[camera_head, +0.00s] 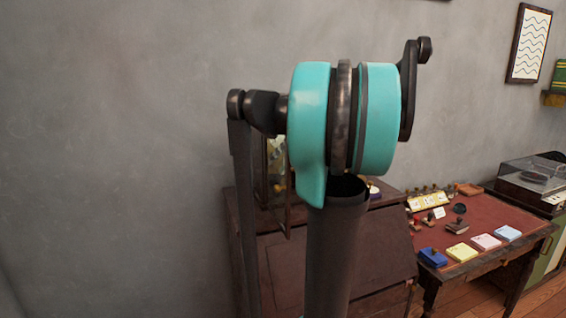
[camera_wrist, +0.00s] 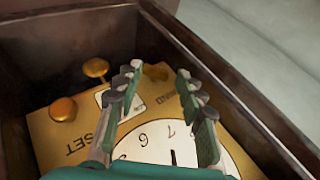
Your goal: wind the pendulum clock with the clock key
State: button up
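In the wrist view I look into a dark wooden case, which I take to be the pendulum clock. A gold panel (camera_wrist: 50,135) inside carries a white dial (camera_wrist: 155,142) with a 6 and a 7 visible, and the lettering SET. A round gold knob (camera_wrist: 62,108) and a second gold piece (camera_wrist: 95,68) stand on the left. Another gold piece (camera_wrist: 157,72) lies beyond the gap between my fingertips; I cannot tell if any of these is the clock key. My gripper (camera_wrist: 156,77) is open over the panel, with nothing visibly held.
The case's dark right wall (camera_wrist: 235,85) runs close beside my right finger. In the head view my arm hides much of a dark slant-front desk (camera_head: 335,262). A red-topped table (camera_head: 475,215) with stamps and coloured pads stands to the right, with a record player (camera_head: 533,180) beyond.

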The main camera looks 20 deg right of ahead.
jog(key=shift+d, duration=0.15)
jog(key=v, duration=1.2)
jog(key=shift+o, duration=0.5)
jog(key=shift+s, duration=0.15)
